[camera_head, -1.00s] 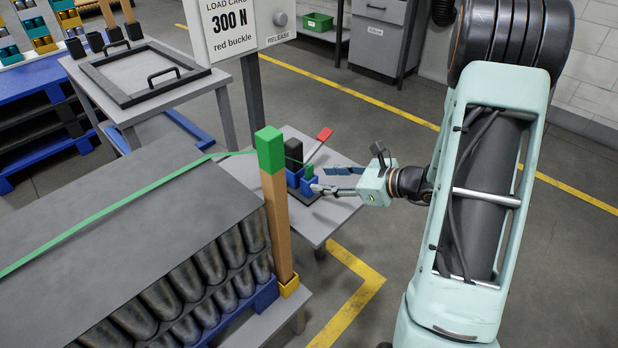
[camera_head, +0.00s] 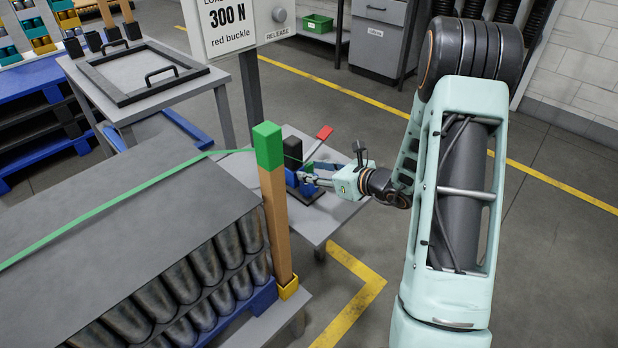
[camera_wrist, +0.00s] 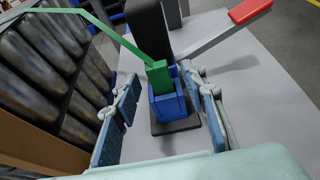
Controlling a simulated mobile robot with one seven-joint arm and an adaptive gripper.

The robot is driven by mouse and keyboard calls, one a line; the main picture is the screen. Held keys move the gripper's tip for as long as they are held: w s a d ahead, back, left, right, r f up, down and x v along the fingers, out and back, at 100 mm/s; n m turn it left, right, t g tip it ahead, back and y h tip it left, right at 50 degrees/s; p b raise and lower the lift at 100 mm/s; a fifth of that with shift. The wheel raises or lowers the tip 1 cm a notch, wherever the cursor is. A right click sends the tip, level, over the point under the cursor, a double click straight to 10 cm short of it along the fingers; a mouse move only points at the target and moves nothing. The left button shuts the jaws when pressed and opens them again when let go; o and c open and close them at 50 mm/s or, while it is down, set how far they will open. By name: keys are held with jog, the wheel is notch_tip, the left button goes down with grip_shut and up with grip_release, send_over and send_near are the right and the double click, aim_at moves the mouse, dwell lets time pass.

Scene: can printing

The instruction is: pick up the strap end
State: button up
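The strap end, a small green block (camera_wrist: 160,76), sits in the top of a blue holder (camera_wrist: 172,106) on a dark base plate. The green strap (camera_wrist: 104,27) runs to it from the upper left; in the head view the strap (camera_head: 110,202) lies over the grey-topped can stack. My gripper (camera_wrist: 163,88) is open, its blue-padded fingers on either side of the blue holder and strap end, apparently apart from both. In the head view my gripper (camera_head: 303,179) is at the holder and partly hides it.
A black upright block (camera_wrist: 149,33) stands just behind the holder, and a lever with a red tip (camera_wrist: 249,11) sticks out to the right. A wooden post with a green cap (camera_head: 268,147) stands left of my gripper. The small grey table (camera_head: 340,207) has bare room around the base.

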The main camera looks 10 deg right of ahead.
jog(key=shift+x, duration=1.1)
grip_shut()
